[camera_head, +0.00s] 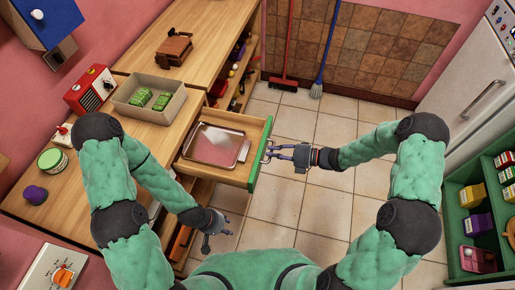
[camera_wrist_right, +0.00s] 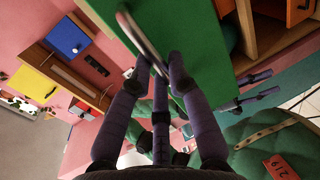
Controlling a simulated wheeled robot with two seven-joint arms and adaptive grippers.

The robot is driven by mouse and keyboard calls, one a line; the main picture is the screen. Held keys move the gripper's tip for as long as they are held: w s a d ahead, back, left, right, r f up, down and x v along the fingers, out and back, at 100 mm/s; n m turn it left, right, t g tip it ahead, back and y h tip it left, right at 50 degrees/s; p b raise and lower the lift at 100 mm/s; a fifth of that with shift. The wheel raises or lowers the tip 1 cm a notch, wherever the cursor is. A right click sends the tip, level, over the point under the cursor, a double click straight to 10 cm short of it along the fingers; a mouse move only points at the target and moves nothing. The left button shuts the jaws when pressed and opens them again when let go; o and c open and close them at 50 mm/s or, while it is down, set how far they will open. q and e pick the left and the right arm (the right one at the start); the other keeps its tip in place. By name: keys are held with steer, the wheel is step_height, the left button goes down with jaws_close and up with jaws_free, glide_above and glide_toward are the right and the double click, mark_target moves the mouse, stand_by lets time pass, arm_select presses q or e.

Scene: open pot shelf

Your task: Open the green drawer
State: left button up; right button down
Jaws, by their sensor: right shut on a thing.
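The green drawer (camera_head: 261,154) is pulled out of the wooden counter in the head view, with its green front facing right and its wooden box exposed. A clear tray (camera_head: 216,145) lies inside it. My right gripper (camera_head: 272,151) is at the drawer's metal handle and is shut on it. In the right wrist view the fingers (camera_wrist_right: 160,75) are at the grey bar handle (camera_wrist_right: 143,38) on the green front (camera_wrist_right: 192,30).
The counter (camera_head: 150,143) carries a grey box (camera_head: 149,100) with green packets, a red radio (camera_head: 89,89) and several small items. A broom (camera_head: 283,83) and blue mop lean at the back. A green shelf (camera_head: 456,205) stands at right. Tiled floor is free right of the drawer.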

steer(key=shift+f+v, duration=0.2)
steer(key=shift+v, duration=0.65)
steer(key=shift+f+v, duration=0.15)
steer(key=shift+v, duration=0.7)
steer(key=c, duration=1.2)
jaws_free()
steer(key=shift+o, duration=0.2)
steer(key=shift+d, duration=0.1)
steer(key=v, duration=1.2)
